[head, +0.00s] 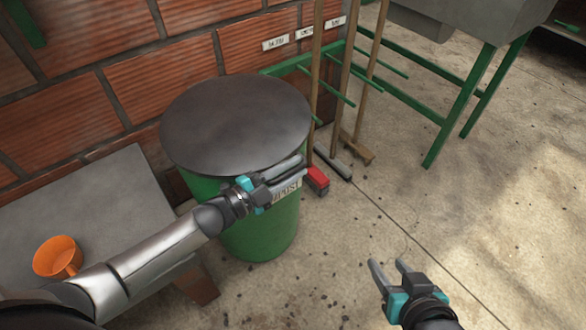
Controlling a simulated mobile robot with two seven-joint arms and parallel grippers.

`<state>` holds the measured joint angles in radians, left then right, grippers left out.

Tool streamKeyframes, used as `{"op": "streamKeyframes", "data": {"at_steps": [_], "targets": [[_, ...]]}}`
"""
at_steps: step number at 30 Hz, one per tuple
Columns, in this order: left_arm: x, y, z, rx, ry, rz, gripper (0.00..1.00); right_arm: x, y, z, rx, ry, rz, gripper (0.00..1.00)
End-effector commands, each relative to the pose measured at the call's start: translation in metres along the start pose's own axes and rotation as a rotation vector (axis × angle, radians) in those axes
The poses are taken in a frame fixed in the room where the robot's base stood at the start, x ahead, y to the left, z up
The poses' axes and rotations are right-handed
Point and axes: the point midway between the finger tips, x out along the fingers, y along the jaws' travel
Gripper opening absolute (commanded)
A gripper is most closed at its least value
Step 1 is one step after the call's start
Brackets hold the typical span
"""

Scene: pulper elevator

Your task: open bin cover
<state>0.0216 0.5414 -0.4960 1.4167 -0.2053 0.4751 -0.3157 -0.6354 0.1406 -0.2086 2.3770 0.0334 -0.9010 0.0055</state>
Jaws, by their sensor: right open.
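A green bin (262,232) stands on the floor by the brick wall, with a round dark grey cover (235,120) lying flat over its top. A pale label (288,189) on its front is partly hidden by my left gripper. My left gripper (303,167) is in front of the bin, near the cover's front right edge. Whether its fingers touch the cover or bin, or are parted, I cannot tell. My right gripper (388,265) is open and empty, over the floor to the right of the bin.
A grey bench (110,195) with an orange cup (58,257) is at left. Wooden-handled tools (346,80), one with a red head (317,179), lean on a green rack (335,92) behind the bin. A green-legged metal stand (467,110) is at upper right. The right floor is clear.

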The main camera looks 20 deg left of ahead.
Motion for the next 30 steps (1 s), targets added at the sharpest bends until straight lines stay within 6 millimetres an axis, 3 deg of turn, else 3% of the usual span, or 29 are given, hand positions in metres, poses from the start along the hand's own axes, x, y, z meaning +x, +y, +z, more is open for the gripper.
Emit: {"op": "streamKeyframes", "data": {"at_steps": [4,30], "targets": [[-0.0010,0.0043,0.0003,-0.003,-0.003,0.007,0.00,0.0000,-0.0001,0.0002,0.000,0.000,0.000,0.50],[-0.0025,0.0101,0.0008,-0.011,-0.007,0.016,0.00,0.0002,0.0003,0.0007,0.000,-0.002,0.001,0.50]]}}
